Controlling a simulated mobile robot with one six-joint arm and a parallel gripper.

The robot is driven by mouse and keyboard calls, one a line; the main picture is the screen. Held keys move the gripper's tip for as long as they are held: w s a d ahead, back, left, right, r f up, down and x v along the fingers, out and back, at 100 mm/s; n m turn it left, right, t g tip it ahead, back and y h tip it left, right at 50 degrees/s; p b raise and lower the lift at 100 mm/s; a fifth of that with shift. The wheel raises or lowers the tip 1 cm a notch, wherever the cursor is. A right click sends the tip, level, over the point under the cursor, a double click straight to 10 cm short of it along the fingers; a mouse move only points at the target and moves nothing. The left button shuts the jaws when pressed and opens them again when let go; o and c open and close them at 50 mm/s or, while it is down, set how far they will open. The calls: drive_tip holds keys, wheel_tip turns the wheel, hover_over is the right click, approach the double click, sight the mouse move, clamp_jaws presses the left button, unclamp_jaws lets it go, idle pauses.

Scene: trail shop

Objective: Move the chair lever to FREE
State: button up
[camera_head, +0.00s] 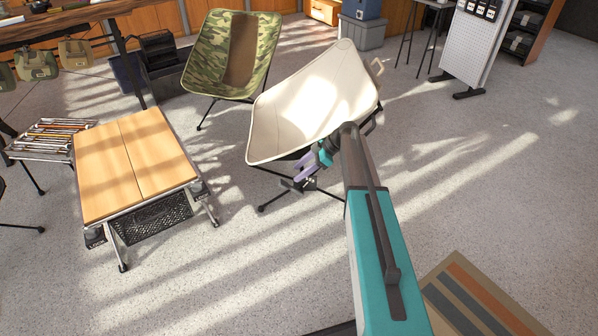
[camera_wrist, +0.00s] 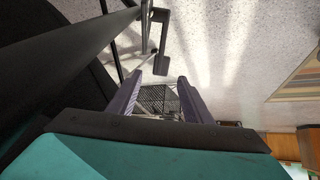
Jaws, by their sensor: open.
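The cream chair (camera_head: 315,95) stands on dark legs in the middle of the head view. My gripper (camera_head: 303,168) is low beside the front edge of its seat, near the dark frame under it. In the wrist view my gripper (camera_wrist: 157,88) has its two purple-grey fingers apart, with nothing between them. A dark flat paddle on a bent arm, which looks like the chair lever (camera_wrist: 161,62), hangs just beyond the fingertips, apart from them. No FREE marking can be read, so its setting cannot be told.
A camouflage chair (camera_head: 233,55) stands behind the cream one. A wooden-topped folding table (camera_head: 135,160) with a mesh basket (camera_head: 157,218) is at the left. A striped mat (camera_head: 470,300) lies at the lower right. The floor in front of the chair is clear.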

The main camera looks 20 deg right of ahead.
drive_tip(key=shift+s+a, duration=0.1)
drive_tip(key=c, duration=0.6)
drive_tip(key=shift+s+a+f, duration=0.1)
drive_tip(key=shift+s+f, duration=0.05)
drive_tip(key=c, duration=0.4)
drive_tip(key=shift+s+a+f, duration=0.1)
drive_tip(key=shift+s+a, duration=0.1)
drive_tip(key=shift+s, duration=0.05)
clamp_jaws()
drive_tip(key=s+a+f+m+g+h, duration=0.1)
drive_tip(key=s+a+f+m+h, duration=0.2)
drive_tip(key=s, duration=0.5)
drive_tip(key=s+a+f+m+g+h, duration=0.1)
drive_tip(key=s+a+f+m+h, duration=0.15)
drive_tip(key=s+m, duration=0.45)
drive_tip(key=s+a+f+m+h, duration=0.2)
drive_tip(key=s+a+f+m, duration=0.1)
drive_tip(key=s, duration=0.6)
drive_tip(key=s+f+g, duration=0.1)
drive_tip(key=s+f, duration=0.4)
drive_tip(key=s, duration=0.3)
drive_tip(key=s+f+m+g, duration=0.1)
drive_tip(key=s+f+g, duration=0.1)
drive_tip(key=s+f, duration=0.4)
drive_tip(key=s+f+m+g, duration=0.1)
drive_tip(key=s+f, duration=0.5)
drive_tip(key=s, duration=0.6)
drive_tip(key=shift+d+f+g+h, duration=0.2)
drive_tip(key=shift+f+g+h, duration=0.05)
drive_tip(key=shift+g+h, duration=0.2)
